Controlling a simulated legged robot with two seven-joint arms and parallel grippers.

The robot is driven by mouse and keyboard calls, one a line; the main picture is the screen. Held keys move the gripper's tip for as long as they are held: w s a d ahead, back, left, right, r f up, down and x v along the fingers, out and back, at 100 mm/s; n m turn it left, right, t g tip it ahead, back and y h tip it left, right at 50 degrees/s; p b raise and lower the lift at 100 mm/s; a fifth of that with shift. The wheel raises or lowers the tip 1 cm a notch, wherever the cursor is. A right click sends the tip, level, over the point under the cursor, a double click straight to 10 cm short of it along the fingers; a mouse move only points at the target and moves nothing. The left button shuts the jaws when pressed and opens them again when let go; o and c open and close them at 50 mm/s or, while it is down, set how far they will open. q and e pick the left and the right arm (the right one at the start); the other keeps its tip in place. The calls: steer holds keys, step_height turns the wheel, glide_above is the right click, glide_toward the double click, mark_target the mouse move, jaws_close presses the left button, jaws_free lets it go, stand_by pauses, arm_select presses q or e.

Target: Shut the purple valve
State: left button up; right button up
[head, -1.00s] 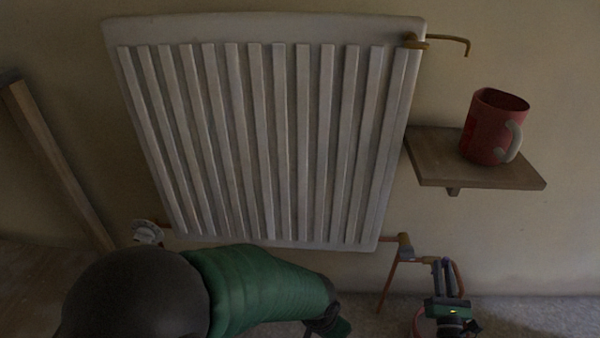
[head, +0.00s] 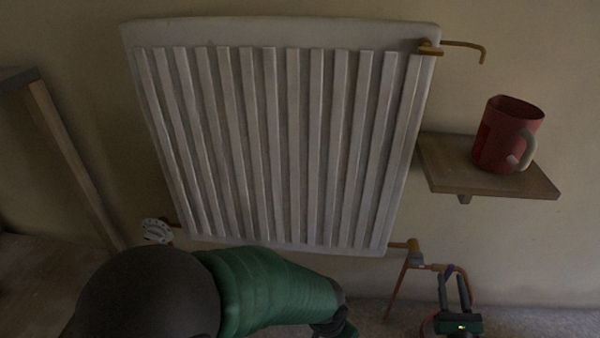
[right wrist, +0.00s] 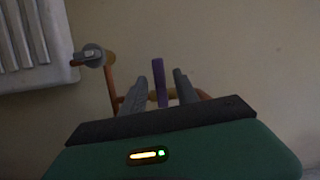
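The purple valve handle (right wrist: 160,83) stands upright in the right wrist view, on copper pipework beside the radiator. Only a small, dark purple bit of it shows in the head view (head: 450,268). My right gripper (right wrist: 159,92) is open, with one finger on each side of the handle in the wrist view. Gaps show between the handle and both fingers there. In the head view the right gripper (head: 453,277) is low at the right, at the pipework.
A white radiator (head: 265,150) fills the middle of the wall. A white dial (head: 158,231) is at its lower left, a brass pipe (head: 463,44) at its upper right. A red mug (head: 506,134) stands on a small wooden shelf (head: 455,177) above the right gripper.

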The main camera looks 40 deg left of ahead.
steer(key=p+v, duration=0.3)
steer(key=v, duration=0.7)
steer(key=shift+s, duration=0.15)
steer(key=shift+d, duration=0.1)
